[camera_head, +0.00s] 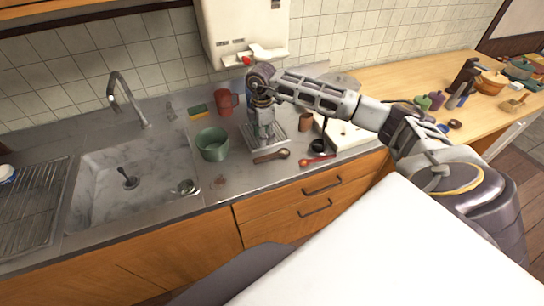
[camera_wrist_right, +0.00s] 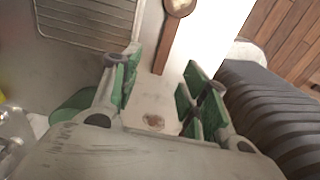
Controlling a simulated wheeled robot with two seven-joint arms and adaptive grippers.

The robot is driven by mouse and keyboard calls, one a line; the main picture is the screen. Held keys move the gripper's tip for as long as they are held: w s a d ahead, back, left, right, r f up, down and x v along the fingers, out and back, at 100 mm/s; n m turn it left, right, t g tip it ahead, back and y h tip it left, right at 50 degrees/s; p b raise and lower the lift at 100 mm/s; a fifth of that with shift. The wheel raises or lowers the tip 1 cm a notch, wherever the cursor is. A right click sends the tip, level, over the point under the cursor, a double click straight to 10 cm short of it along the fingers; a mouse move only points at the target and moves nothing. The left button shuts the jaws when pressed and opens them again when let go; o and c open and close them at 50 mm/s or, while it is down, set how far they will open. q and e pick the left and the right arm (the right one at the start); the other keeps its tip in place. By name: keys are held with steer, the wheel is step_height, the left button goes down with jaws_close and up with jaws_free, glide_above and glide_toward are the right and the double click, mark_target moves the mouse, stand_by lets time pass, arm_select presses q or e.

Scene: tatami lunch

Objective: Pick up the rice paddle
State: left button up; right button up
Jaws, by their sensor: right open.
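A brown wooden utensil with a dark handle and a rounder, paler end, which looks like the rice paddle (camera_head: 268,157), lies flat on the grey counter near its front edge. My right gripper (camera_head: 266,142) points down just behind and above it, open and empty. In the right wrist view, the paddle's handle (camera_wrist_right: 164,48) lies ahead of the open fingers (camera_wrist_right: 158,75), with its round end at the top edge. The fingers appear apart from it. My left gripper is not in view.
A green pot (camera_head: 212,146) stands left of my right gripper, and a wire rack (camera_head: 279,136) lies beneath it. A red spoon-like utensil (camera_head: 318,160) and a small dark cup (camera_head: 318,146) are to the right. The sink (camera_head: 110,180) is at left.

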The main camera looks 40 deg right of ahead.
glide_above(265, 157)
steer(key=shift+w+f, duration=0.15)
steer(key=shift+f, duration=1.1)
steer(key=shift+w+f, duration=0.1)
steer(key=shift+f, duration=1.15)
steer(key=shift+f+p, duration=0.15)
steer(key=shift+p, duration=0.15)
steer(key=shift+s+f, duration=0.2)
steer(key=shift+f, duration=0.45)
steer(key=shift+s+f+p, duration=0.1)
steer(key=shift+f+p, duration=0.5)
steer(key=shift+f, duration=1.2)
jaws_close()
